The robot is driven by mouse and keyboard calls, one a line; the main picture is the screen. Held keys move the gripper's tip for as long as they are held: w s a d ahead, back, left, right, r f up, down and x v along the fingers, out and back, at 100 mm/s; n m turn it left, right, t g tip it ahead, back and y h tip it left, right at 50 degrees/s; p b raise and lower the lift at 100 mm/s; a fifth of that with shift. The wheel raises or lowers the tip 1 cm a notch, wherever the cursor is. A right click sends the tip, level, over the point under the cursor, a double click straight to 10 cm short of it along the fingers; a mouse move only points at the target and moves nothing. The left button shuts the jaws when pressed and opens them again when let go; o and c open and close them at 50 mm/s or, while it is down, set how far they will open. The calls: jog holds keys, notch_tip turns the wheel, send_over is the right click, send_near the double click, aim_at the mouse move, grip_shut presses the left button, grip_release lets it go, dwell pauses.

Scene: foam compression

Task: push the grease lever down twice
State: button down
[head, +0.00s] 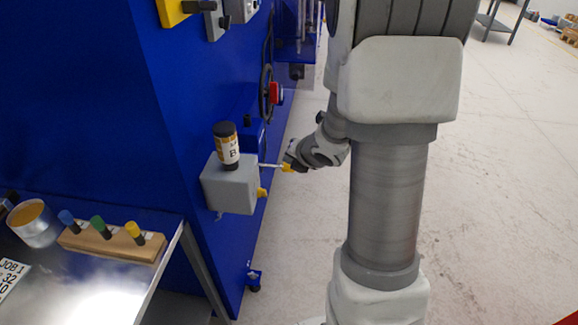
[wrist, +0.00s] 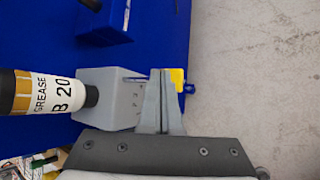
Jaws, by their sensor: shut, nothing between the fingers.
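The grease pump is a grey box (head: 230,185) on the side of the blue machine. A black-capped cartridge (head: 228,147) labelled "B" stands on it; the wrist view shows its "GREASE B 20" label (wrist: 55,92). The grease lever (head: 270,165) is a thin metal rod sticking out to the right of the box, about level, with a yellow grip. My gripper (head: 290,162) is at the lever's outer end. In the wrist view my shut, empty fingers (wrist: 158,75) overlap the lever, and the yellow grip (wrist: 178,78) shows just right of them. I cannot tell whether they touch.
A metal bench (head: 105,290) at lower left holds a wooden block (head: 110,243) with blue, green and yellow-topped pieces, and a round tin (head: 35,222). A handwheel (head: 267,93) with a red part is on the machine above. The floor (head: 500,200) to the right is clear.

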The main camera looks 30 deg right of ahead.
jog(key=shift+f+b, duration=1.35)
jog(key=shift+b, duration=0.05)
dwell(1.1)
jog(key=shift+r, duration=0.1)
dwell(0.5)
jog(key=shift+r+p, duration=1.35)
jog(key=shift+r, duration=0.3)
jog(key=shift+r, duration=0.1)
jog(key=shift+r+p, duration=2.2)
jog(key=shift+r, duration=0.2)
